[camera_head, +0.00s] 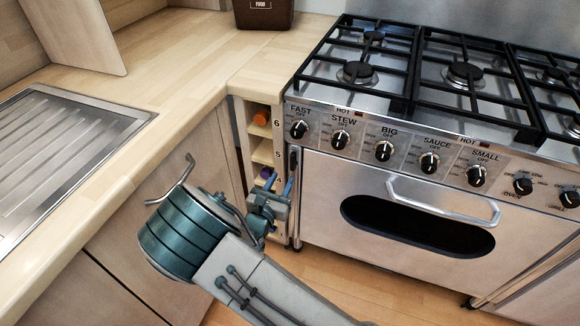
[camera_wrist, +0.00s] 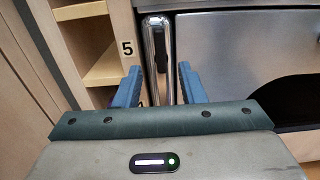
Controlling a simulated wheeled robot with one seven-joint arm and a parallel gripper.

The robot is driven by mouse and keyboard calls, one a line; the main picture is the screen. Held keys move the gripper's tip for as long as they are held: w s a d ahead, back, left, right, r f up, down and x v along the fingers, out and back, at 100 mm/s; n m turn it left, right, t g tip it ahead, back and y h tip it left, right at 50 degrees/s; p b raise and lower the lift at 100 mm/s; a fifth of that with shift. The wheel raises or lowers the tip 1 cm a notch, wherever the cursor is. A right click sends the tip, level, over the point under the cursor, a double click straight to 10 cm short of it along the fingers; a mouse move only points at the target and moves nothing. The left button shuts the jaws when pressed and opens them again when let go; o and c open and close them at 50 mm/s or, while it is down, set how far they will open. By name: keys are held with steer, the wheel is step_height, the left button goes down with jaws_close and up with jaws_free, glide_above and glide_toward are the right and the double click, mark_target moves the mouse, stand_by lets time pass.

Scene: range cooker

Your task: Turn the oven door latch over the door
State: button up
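The oven door (camera_head: 330,180) is a steel panel with a dark oval window and a pale bar handle (camera_head: 440,203); it looks shut. The latch (camera_head: 293,160) is a small dark upright piece at the door's left edge. In the wrist view the latch (camera_wrist: 161,58) shows black against a chrome post (camera_wrist: 152,32), left of the door (camera_wrist: 240,50). My gripper (camera_head: 279,184) is open and empty, just below the latch in the head view. In the wrist view its blue fingers (camera_wrist: 160,85) appear on either side of the post, below the latch. I cannot tell whether they touch anything.
A narrow wooden rack with numbered compartments (camera_head: 262,152) stands close left of the cooker. Control knobs (camera_head: 383,150) line the panel above the door. A worktop with a sink (camera_head: 70,145) lies at the left. Wooden floor shows below the oven.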

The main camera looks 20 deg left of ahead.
mark_target(292, 162)
steer(key=w, duration=0.7)
steer(key=shift+w+d, duration=0.2)
steer(key=shift+d, duration=0.1)
jaws_close()
